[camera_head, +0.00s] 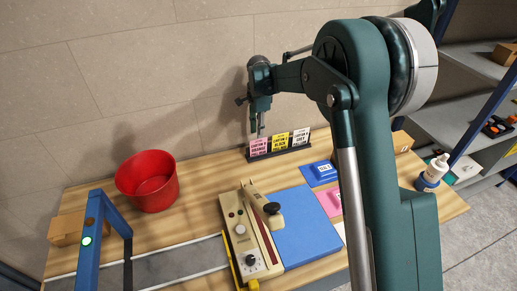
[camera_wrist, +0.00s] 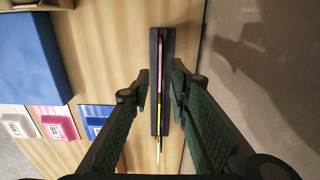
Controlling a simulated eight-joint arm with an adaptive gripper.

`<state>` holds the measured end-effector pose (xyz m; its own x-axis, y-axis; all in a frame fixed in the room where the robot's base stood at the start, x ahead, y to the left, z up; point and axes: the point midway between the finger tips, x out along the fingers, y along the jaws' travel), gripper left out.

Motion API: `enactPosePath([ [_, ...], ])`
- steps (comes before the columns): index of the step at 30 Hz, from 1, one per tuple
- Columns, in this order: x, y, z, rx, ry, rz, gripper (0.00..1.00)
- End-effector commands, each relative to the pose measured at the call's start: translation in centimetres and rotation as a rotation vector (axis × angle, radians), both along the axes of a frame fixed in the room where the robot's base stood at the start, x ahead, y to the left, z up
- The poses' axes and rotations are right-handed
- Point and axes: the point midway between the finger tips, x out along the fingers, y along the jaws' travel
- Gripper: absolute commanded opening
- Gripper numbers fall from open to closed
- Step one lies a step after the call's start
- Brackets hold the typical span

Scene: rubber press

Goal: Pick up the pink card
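The pink card (camera_head: 258,147) stands upright at the left end of a dark holder (camera_head: 288,152) on the table, beside a yellow card (camera_head: 280,142) and a white card (camera_head: 301,138). In the wrist view I see the cards edge-on from above, with the thin pink edge (camera_wrist: 160,55) toward the top of the holder (camera_wrist: 154,90). My gripper (camera_head: 260,131) is just above the pink card, pointing down. In the wrist view its fingers (camera_wrist: 162,75) are apart, one on each side of the holder line. Nothing is held. Contact with the card cannot be told.
A wall rises close behind the holder. A red bucket (camera_head: 148,183) stands left. A sealing machine (camera_head: 248,235) and a blue block (camera_head: 304,228) are in front. Blue and pink trays (camera_head: 320,173) lie right of them.

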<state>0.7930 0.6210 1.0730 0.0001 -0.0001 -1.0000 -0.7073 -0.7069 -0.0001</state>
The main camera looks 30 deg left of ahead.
Motion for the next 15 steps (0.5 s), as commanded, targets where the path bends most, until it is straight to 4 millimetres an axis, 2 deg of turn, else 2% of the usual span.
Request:
enactPosePath([
  [6, 0.0, 0.0, -1.6, 0.000, 0.000, 0.000, 0.20],
  [15, 0.0, 0.0, -1.8, 0.000, 0.000, 0.000, 0.20],
])
